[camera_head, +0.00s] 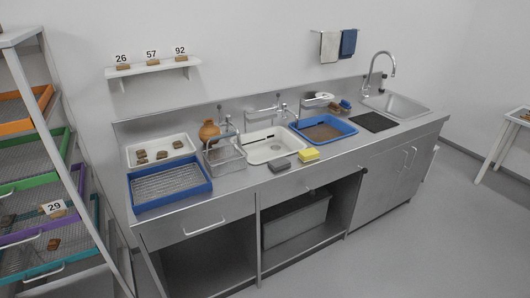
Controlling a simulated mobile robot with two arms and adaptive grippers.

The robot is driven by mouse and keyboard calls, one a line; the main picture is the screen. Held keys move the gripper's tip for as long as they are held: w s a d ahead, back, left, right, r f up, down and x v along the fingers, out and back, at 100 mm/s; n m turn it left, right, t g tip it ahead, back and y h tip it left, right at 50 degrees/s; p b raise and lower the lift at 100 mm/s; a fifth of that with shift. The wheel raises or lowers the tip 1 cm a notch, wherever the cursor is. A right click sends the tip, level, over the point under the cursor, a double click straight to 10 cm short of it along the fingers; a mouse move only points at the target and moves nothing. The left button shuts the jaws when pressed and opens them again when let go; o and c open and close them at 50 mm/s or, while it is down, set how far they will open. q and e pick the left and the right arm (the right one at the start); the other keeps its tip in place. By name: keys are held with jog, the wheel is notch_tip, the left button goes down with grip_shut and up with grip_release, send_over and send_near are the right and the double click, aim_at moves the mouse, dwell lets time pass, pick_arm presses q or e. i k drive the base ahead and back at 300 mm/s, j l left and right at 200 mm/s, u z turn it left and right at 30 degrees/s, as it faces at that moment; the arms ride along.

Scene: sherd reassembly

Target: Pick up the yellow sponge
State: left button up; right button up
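The yellow sponge (308,155) lies on the steel counter near its front edge, right of a grey block (279,165) and in front of a blue tray. Nothing covers it. Neither of my grippers shows in the head view.
On the steel counter (225,183) stand a blue tray with a rack (134,190), a white tray with sherds (128,157), a wire rack (225,160), a white basin (250,139) and a blue tray with brown contents (352,124). A sink (400,104) is at right. Shelving (70,170) stands left.

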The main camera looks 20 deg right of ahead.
aim_at(306, 156)
jog(key=i+l+u, duration=0.1)
jog(key=l+u, duration=0.25)
jog(key=l, duration=0.15)
jog(key=l+u, duration=0.7)
jog(key=l, duration=0.3)
